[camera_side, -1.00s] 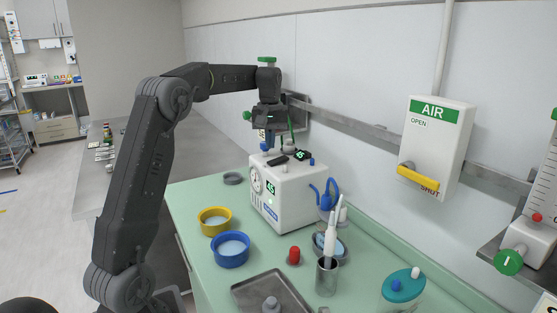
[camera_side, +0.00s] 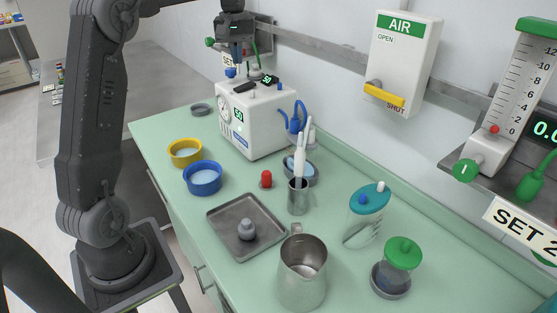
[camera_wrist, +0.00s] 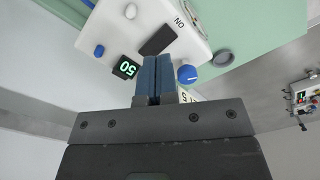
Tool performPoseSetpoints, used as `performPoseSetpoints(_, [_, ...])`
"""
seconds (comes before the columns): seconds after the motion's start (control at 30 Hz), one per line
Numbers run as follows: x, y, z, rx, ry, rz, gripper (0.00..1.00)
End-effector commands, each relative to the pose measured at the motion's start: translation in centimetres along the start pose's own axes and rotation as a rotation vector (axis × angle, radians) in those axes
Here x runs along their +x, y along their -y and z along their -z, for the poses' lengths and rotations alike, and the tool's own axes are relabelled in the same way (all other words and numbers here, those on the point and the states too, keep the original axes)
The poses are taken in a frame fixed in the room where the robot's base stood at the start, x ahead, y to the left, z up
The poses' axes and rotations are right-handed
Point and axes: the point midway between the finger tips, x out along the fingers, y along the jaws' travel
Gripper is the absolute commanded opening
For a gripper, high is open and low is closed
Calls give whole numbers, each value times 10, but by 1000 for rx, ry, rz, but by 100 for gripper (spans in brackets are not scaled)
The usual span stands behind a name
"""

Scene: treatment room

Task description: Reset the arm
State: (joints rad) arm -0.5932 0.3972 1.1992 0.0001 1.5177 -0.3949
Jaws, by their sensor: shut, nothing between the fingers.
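My gripper (camera_side: 237,56) is above the back part of the white device (camera_side: 255,122), pointing down. In the wrist view its two blue fingertips (camera_wrist: 157,62) are together with nothing between them. Beyond them is the device's top (camera_wrist: 142,22), with a dark switch (camera_wrist: 158,40), a blue knob (camera_wrist: 187,74) and a small green display (camera_wrist: 126,67) that reads 50. I cannot tell the exact gap between fingertips and device.
A wall rail (camera_side: 330,57) runs close behind my gripper. On the green counter are yellow (camera_side: 185,153) and blue (camera_side: 202,178) bowls, a metal tray (camera_side: 222,222), a cup with white-handled tools (camera_side: 298,197), a steel jug (camera_side: 302,275) and lidded jars. An air valve box (camera_side: 402,62) hangs on the wall.

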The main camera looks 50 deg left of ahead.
Motion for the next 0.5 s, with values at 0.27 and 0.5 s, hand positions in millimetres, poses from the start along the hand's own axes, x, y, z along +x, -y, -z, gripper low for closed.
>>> performPoseSetpoints(0.27, [-28,-28,-132,334,-143,-72,0])
performPoseSetpoints(0.5, [-11,-13,-249,641,-276,-150,0])
